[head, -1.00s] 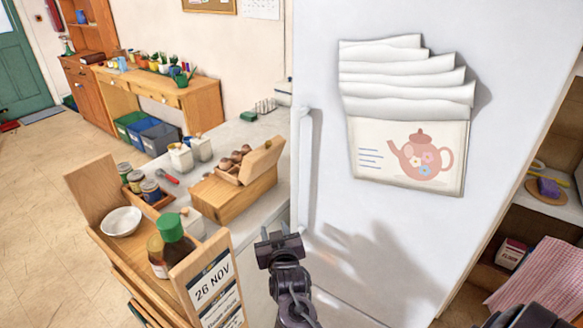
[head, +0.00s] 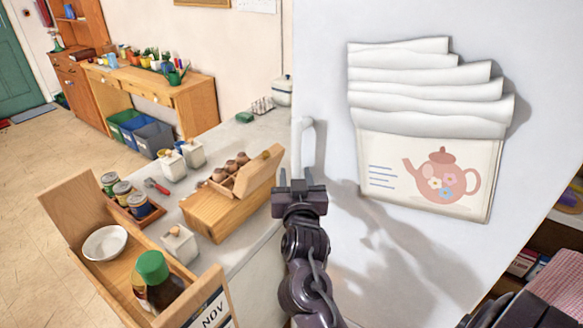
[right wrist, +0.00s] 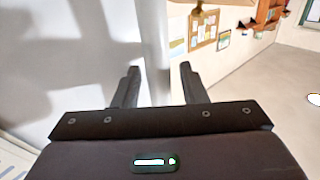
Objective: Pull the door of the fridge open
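The white fridge door (head: 330,70) fills the middle and right of the head view. Its upright white bar handle (head: 307,132) runs along the left edge, and my gripper hides its lower part. My right gripper (head: 297,178) is at the handle, pointing away from me. In the right wrist view the handle (right wrist: 155,45) stands between the two open fingers of the right gripper (right wrist: 160,78). A gap shows on each side of the bar. The door looks shut. My left gripper is not in view.
A pouch with a teapot picture (head: 425,175) and white folded sheets hangs on the door. Left of the fridge, a counter holds an egg box (head: 230,205) and white jars. A wooden tray with a green-capped bottle (head: 152,270) stands nearer. Open shelves are at right.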

